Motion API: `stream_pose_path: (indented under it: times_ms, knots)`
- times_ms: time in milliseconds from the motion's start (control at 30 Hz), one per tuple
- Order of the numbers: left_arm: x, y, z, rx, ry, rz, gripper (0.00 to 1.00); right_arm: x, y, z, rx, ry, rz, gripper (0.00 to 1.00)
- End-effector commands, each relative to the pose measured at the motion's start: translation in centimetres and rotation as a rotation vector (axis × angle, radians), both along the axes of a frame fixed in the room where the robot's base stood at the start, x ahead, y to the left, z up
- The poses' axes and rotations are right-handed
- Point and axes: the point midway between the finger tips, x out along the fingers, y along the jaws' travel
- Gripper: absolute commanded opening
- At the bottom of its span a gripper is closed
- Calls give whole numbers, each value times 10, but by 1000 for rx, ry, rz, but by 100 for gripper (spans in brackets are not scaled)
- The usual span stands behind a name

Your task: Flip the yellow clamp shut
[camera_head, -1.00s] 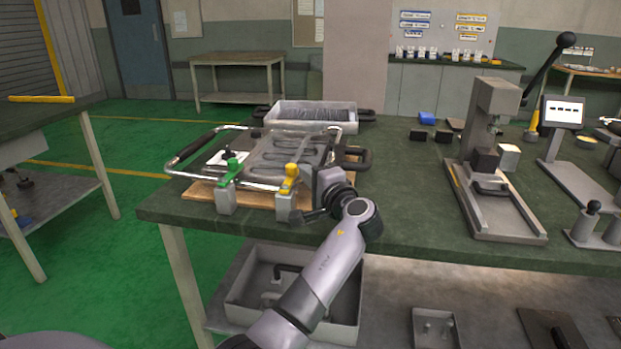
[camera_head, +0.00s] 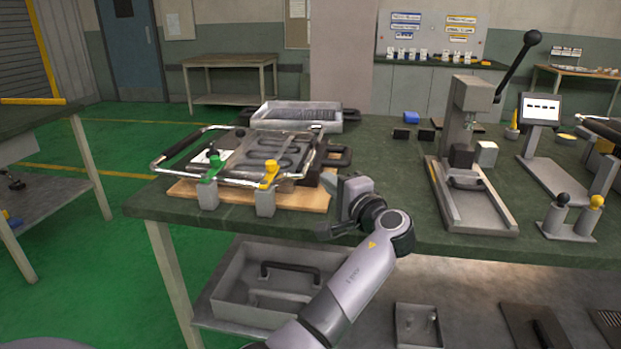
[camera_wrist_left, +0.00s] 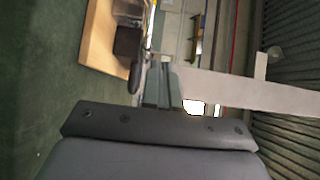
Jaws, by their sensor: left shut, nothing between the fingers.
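The yellow clamp (camera_head: 270,175) stands on a grey block at the front edge of the wooden board (camera_head: 312,201), with its yellow handle pointing up. The green clamp (camera_head: 212,168) stands to its left on a like block. Behind them lies the heating element (camera_head: 280,150) in its metal frame. My left gripper (camera_head: 328,231) is shut and empty, right of the yellow clamp and apart from it, by the table's front edge. In the left wrist view, part of the board (camera_wrist_left: 95,45) shows at upper left; the yellow clamp cannot be made out. My right gripper is out of view.
The green table (camera_head: 385,170) is clear between the board and the grey lever press (camera_head: 470,150). A grey tray (camera_head: 297,115) stands behind the frame. A grey bin (camera_head: 230,287) sits on the shelf below.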

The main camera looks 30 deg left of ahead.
Motion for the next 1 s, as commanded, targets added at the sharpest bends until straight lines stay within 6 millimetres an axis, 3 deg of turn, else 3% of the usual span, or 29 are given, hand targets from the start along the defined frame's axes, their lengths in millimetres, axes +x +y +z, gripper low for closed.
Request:
stream_pose_path:
  times_ms: [100, 267, 1000]
  knots:
    - [1, -17, 0, -1, 0, -1, 0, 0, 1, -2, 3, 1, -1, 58]
    - [1, -28, 0, 0, -1, 0, 0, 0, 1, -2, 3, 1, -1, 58]
    - [1, -28, 0, 0, -1, 0, 0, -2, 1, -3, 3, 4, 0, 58]
